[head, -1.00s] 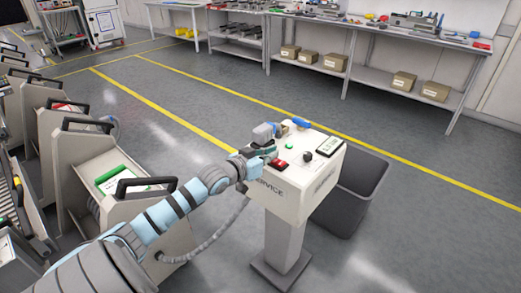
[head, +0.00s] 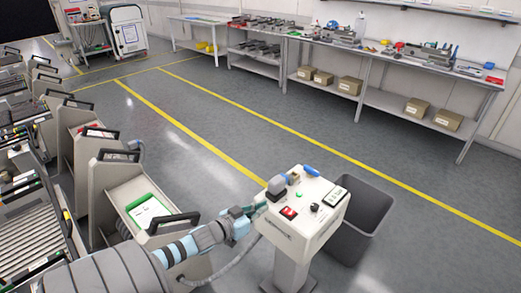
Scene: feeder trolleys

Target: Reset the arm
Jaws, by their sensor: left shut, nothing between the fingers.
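My left arm reaches in from the lower left. Its gripper (head: 258,209) is shut and empty, just left of the service box's near left edge. The white service box (head: 312,222) stands on a grey post and carries a red switch, a black knob, a small display, a grey connector (head: 277,187) and a blue-handled part (head: 311,171). I cannot tell whether the fingertips touch the box. My right gripper is not in view.
Feeder trolleys (head: 165,213) with black handles line the left side. A dark bin (head: 362,220) stands right of the service box. Workbenches (head: 385,65) run along the back wall. The grey floor between is open, with yellow lines.

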